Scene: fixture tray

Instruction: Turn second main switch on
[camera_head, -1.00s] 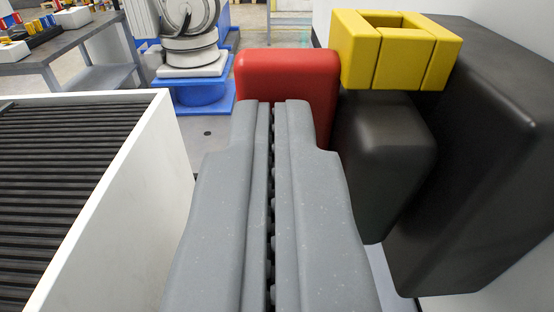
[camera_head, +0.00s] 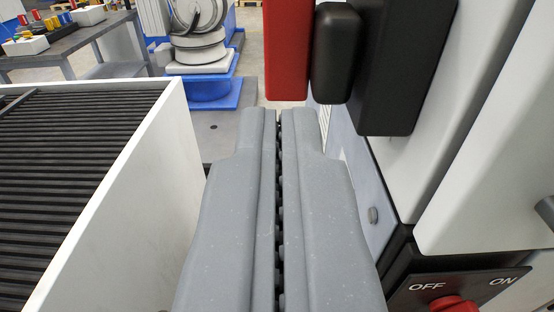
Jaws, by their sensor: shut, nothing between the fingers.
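My gripper (camera_head: 279,114) is shut and empty, with its two grey fingers pressed together and pointing away from the camera. A black switch panel (camera_head: 400,287) marked OFF and ON shows at the lower right. Its red knob (camera_head: 455,304) is cut by the bottom edge, so its setting cannot be told. A red block (camera_head: 287,50) hangs above and beyond my fingertips, apart from them in the picture. Black parts (camera_head: 392,65) sit right of it, against a light grey cabinet. I cannot tell which of these is the second main switch.
A white-walled conveyor (camera_head: 130,175) with dark rollers lies on the left. The grey-white cabinet (camera_head: 500,150) closes off the right side. A grey table (camera_head: 75,40) with small objects and a machine on a blue base (camera_head: 207,88) stand further back.

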